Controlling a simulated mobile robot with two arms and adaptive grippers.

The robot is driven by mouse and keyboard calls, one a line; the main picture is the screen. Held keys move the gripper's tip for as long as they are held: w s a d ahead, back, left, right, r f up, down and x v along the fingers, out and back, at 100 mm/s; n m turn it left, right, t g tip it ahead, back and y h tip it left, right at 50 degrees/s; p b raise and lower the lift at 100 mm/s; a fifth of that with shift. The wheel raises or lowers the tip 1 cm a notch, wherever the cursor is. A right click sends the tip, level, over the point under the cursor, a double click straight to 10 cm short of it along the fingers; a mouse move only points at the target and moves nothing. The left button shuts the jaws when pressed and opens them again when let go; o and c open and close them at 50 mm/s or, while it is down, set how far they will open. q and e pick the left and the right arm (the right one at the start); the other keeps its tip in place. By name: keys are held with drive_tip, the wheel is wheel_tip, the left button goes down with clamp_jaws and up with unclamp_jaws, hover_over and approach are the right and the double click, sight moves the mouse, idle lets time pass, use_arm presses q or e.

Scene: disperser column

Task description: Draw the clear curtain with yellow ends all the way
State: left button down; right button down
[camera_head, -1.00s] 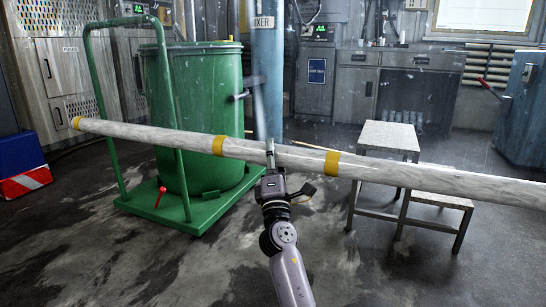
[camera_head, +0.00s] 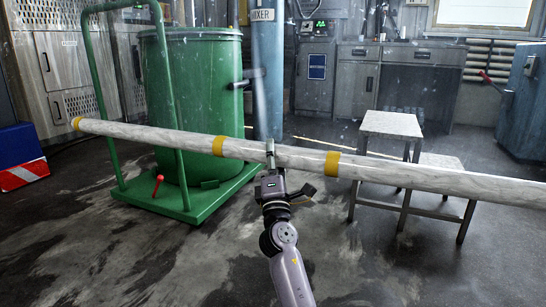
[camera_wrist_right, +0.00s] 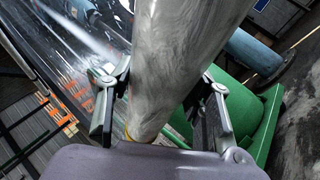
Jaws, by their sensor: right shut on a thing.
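My right gripper (camera_head: 270,150) is shut on a long, whitish, streaked pole (camera_head: 420,178) with yellow bands (camera_head: 331,164). It grips between the two middle bands. The pole runs across the head view, from a yellow-banded left end (camera_head: 76,123) out past the right edge. In the right wrist view the pole (camera_wrist_right: 175,65) lies between the two fingers (camera_wrist_right: 160,110). I cannot make out a clear curtain with yellow ends for certain; pale specks show over the background. A streaky, shiny surface fills the upper left of the wrist view. My left gripper is not in view.
A green drum (camera_head: 200,100) on a green trolley (camera_head: 190,204) stands behind the pole's left half. A step stool (camera_head: 392,124) stands behind its right half. A blue column (camera_head: 267,90) is farther back. A red, white and blue block (camera_head: 22,165) is at far left. Floor in front looks clear.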

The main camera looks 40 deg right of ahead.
drive_tip(key=c, duration=0.8)
unclamp_jaws()
drive_tip(key=shift+f, duration=0.35)
drive_tip(key=shift+r, duration=0.1)
drive_tip(key=shift+r, duration=0.15)
wheel_tip(320, 180, up, 10)
drive_tip(key=shift+f, duration=0.1)
